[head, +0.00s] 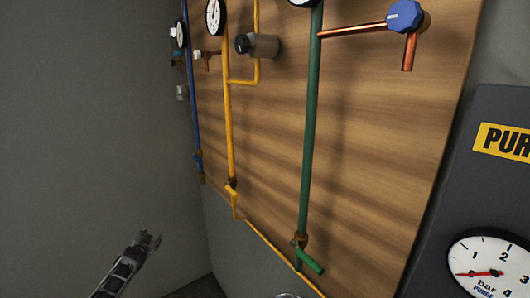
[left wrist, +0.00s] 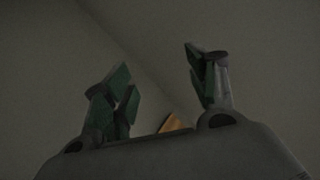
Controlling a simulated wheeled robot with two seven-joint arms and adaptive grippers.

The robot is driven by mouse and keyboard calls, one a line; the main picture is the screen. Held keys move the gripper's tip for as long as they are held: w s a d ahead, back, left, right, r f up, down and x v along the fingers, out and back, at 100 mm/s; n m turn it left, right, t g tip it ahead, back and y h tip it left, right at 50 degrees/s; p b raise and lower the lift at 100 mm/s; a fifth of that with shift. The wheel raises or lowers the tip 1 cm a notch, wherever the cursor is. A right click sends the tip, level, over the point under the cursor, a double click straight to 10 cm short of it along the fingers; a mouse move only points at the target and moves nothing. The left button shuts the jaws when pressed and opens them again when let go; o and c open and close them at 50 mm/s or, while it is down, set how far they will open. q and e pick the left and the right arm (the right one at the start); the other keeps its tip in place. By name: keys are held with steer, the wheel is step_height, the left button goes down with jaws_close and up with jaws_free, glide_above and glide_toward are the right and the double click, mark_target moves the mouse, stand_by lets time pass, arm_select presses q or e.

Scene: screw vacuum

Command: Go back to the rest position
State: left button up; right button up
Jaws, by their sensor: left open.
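My left gripper (head: 148,240) is at the lower left of the head view, raised in front of the grey wall and apart from the board. In the left wrist view its two fingers (left wrist: 160,82) stand wide apart with nothing between them. My right gripper cannot be made out in either view.
A wooden board (head: 270,130) carries a blue pipe (head: 192,100), a yellow pipe (head: 229,130) and a green pipe (head: 309,130) with valves and gauges. A dark panel (head: 465,180) with a bar gauge (head: 488,268) stands at the right. The space around my left gripper is clear.

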arm_select(q)
steer(key=s+d+f+g+h, duration=0.15)
steer(key=s+d+f, duration=0.25)
steer(key=s+f, duration=0.75)
steer(key=s+d+f+g, duration=0.3)
steer(key=s+d+f, duration=0.2)
steer(key=s+f, duration=0.65)
steer(key=s+d+f+g, duration=0.2)
steer(key=s+d+f, duration=0.2)
steer(key=s+f, duration=0.75)
steer(key=s+d+f+g, duration=0.1)
steer(key=s+d+f, duration=0.2)
steer(key=s, duration=1)
steer(key=s+d+f+g+h, duration=0.1)
steer(key=s+d+f, duration=0.3)
steer(key=s+f, duration=0.4)
steer(key=s+d+f+g, duration=0.3)
steer(key=s+f, duration=0.2)
steer(key=s, duration=1.4)
steer(key=shift+s+d+f+n+h, duration=0.15)
steer(key=shift+f+n+h, duration=0.2)
steer(key=shift+f+n, duration=0.05)
